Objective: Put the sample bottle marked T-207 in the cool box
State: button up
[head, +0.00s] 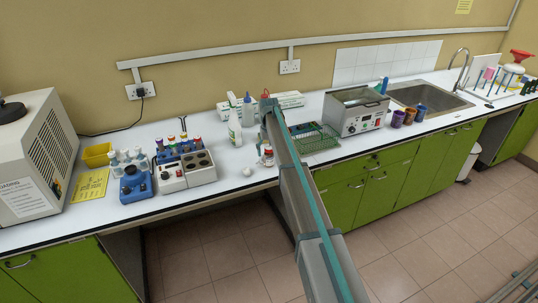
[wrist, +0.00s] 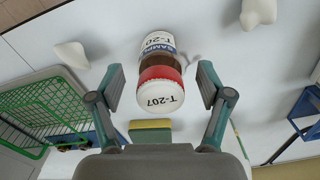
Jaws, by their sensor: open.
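The sample bottle marked T-207 (wrist: 160,72) has a white cap reading T-207, a red band, a brown body and a white and blue label. In the wrist view it stands between the fingers of my gripper (wrist: 161,86), with a gap on each side. My gripper is open and holds nothing. In the head view a small red and white bottle (head: 267,156) shows on the counter just left of my arm; its label is too small to read. My arm hides most of my gripper there. I cannot identify a cool box in either view.
A green wire rack (head: 315,138) lies right of my arm, beside a steel bath (head: 357,112). A white spray bottle (head: 235,130) stands behind. A small white object (head: 247,172) lies near the counter's front edge. Tube racks (head: 182,165) and a large beige machine (head: 38,160) stand left.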

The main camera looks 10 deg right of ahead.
jog(key=shift+f, duration=0.8)
jog(key=c, duration=1.4)
jog(key=shift+r, duration=0.2)
